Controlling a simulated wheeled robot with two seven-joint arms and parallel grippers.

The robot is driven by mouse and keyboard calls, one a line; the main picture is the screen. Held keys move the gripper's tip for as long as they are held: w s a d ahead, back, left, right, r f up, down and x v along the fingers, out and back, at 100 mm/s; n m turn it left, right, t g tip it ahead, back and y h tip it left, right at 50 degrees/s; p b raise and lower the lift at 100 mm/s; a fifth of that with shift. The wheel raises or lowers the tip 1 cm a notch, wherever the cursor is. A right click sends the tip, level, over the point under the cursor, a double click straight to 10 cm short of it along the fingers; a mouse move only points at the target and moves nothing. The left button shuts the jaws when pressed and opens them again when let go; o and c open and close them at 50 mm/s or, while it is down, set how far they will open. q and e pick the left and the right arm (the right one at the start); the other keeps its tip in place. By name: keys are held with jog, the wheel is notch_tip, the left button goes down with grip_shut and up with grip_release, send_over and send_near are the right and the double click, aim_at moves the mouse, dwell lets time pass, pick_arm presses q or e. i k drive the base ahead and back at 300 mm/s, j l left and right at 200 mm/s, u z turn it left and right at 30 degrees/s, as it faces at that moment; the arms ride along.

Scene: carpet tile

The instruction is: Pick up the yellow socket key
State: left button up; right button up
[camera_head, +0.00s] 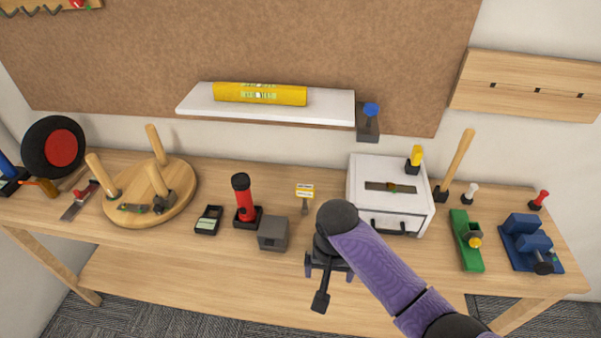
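A small yellow-topped piece with a dark base (415,157), which looks like the yellow socket key, stands at the back right of the white box (360,205) on the bench. My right gripper (329,268) hangs over the front edge of the bench, left of and nearer than the white box, well apart from the yellow piece. My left gripper is not in view.
A grey block (273,234), a red torch (243,200) and a yellow-white tag (305,191) stand left of my arm. Right of the box are a wooden-handled tool (457,160), a green plane (466,240) and a blue vise (530,242). A white shelf (330,108) hangs above.

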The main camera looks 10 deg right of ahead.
aim_at(306, 192)
jog(key=i, duration=0.95)
